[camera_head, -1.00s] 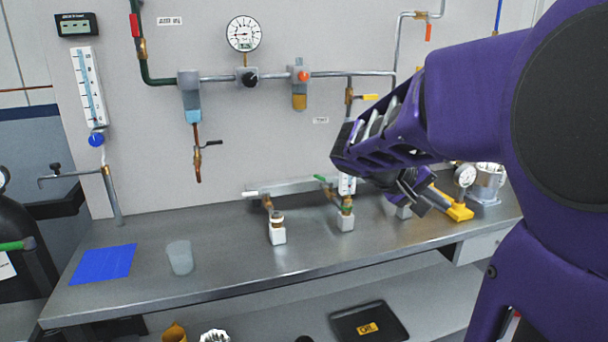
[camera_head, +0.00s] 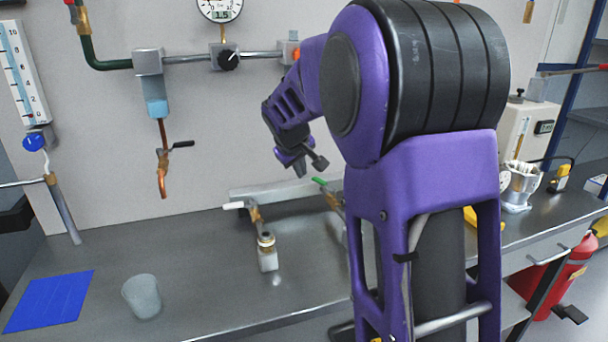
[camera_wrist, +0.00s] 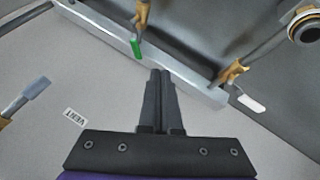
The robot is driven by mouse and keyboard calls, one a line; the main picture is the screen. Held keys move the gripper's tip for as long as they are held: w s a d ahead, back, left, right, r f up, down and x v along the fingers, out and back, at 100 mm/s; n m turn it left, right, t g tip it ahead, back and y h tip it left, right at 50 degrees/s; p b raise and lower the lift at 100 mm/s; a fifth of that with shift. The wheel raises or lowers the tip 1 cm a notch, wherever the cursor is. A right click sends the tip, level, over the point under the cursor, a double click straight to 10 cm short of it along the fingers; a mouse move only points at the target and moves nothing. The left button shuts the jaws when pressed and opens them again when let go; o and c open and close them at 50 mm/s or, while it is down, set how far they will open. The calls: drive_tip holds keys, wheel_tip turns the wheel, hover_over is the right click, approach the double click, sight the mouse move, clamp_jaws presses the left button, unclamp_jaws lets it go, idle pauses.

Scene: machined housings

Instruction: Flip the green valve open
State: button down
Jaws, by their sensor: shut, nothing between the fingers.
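The green valve handle (camera_head: 320,181) shows in the head view on a small brass valve at the back of the bench, partly hidden by my arm. It also shows in the wrist view (camera_wrist: 136,48), left of and beyond my fingertips, on a brass fitting. My gripper (camera_head: 309,167) is just above and left of the green handle in the head view, apart from it as far as I can tell. In the wrist view my gripper (camera_wrist: 161,75) has its two fingers together and empty, near a grey rail. The white-handled valve (camera_head: 234,205) is to the left.
A grey rail (camera_head: 275,190) runs along the wall behind the valves. A translucent cup (camera_head: 142,297) and a blue sheet (camera_head: 50,301) lie on the bench's left. A pipe with a black knob (camera_head: 228,60) crosses the wall above.

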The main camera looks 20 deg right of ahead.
sight(324, 185)
drive_tip(key=w+d+f, duration=0.6)
drive_tip(key=w+f, duration=0.1)
drive_tip(key=f, duration=0.1)
drive_tip(key=shift+w+b, duration=0.25)
drive_tip(key=shift+b, duration=0.2)
drive_tip(key=shift+d, duration=0.1)
